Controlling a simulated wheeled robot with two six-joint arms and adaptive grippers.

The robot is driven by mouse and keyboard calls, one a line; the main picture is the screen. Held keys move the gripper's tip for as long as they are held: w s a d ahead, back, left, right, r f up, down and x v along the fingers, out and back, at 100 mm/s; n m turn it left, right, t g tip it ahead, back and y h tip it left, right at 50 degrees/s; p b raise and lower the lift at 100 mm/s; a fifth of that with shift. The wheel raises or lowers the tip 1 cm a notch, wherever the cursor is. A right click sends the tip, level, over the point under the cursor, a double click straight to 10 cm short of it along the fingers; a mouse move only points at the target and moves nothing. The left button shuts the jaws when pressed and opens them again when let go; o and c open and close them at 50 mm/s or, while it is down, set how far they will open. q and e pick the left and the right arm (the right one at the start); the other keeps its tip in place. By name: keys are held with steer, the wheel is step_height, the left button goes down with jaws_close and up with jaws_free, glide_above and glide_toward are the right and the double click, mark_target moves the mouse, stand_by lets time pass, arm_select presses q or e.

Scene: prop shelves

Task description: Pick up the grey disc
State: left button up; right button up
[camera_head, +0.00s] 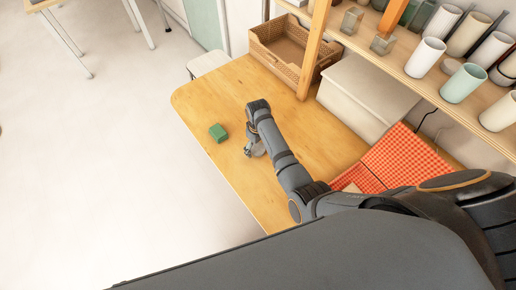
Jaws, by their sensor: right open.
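My right gripper (252,151) is over the wooden table (222,85), pointing down near its left edge. It is open, small in the view and partly hidden by my own arm. I cannot make out a grey disc apart from the grey gripper parts; it may be hidden beneath or behind them. My left gripper is not in view.
A woven basket (272,60), a pale box (362,100) and a red checkered cloth (405,158) are on the table. A shelf (395,65) with several cups stands behind. The table's far-left part is clear.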

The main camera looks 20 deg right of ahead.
steer(key=shift+f, duration=0.2)
steer(key=shift+r, duration=0.1)
steer(key=c, duration=1.3)
